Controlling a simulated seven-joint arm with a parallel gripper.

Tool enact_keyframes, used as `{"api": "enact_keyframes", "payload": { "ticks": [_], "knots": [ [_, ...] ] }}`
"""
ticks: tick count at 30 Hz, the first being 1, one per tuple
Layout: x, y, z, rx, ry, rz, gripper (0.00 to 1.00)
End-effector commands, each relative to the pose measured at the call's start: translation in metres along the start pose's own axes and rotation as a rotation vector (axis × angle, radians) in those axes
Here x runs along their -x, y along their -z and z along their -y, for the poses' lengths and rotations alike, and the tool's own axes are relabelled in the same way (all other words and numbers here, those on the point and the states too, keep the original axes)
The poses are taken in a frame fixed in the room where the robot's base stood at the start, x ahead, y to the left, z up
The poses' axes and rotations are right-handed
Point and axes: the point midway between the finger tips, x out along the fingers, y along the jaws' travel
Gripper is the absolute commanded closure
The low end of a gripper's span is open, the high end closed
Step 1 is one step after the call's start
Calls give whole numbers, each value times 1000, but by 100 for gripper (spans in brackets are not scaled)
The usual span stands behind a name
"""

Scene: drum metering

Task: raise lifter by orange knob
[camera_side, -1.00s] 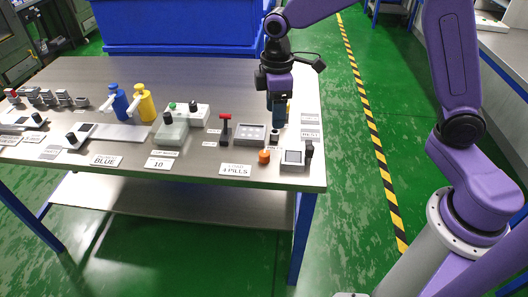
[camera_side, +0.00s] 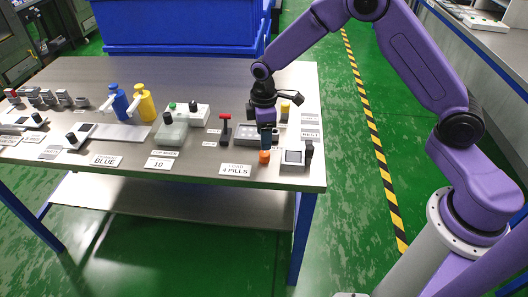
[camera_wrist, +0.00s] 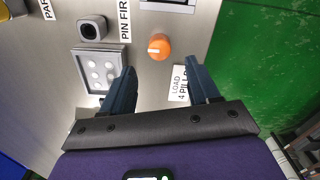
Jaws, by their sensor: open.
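The orange knob (camera_side: 264,157) stands near the table's front right edge, and it also shows in the wrist view (camera_wrist: 159,46), beyond and between my fingertips. My gripper (camera_side: 266,141) points down just above and behind the knob in the side view. In the wrist view my gripper (camera_wrist: 163,82) is open, with its two dark blue fingers apart and nothing between them. A grey tray with several pale round pills (camera_wrist: 100,71) lies left of the knob in the wrist view. No separate lifter can be made out; the tray is partly hidden by my gripper in the side view.
The "LOAD 4 PILLS" label (camera_side: 236,170) lies flat in front. Blue and yellow bottles (camera_side: 144,103) stand farther left. The table's rear is clear.

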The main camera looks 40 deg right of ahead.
Motion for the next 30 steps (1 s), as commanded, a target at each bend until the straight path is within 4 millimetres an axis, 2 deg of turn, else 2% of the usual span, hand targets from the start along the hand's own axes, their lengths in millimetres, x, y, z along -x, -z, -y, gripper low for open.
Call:
{"api": "enact_keyframes", "payload": {
  "ticks": [1,6,12,18,25,26,30],
  "knots": [
    [-11,-1,0,-1,2,3,40],
    [-41,-1,0,-1,2,3,40],
    [-64,0,0,-1,0,0,40],
    [-72,0,0,-1,-1,-1,40],
    [-73,0,0,-1,-1,-1,40],
    [-73,0,0,-1,-1,-1,43],
    [-72,0,0,-1,0,-1,88]
  ]
}}
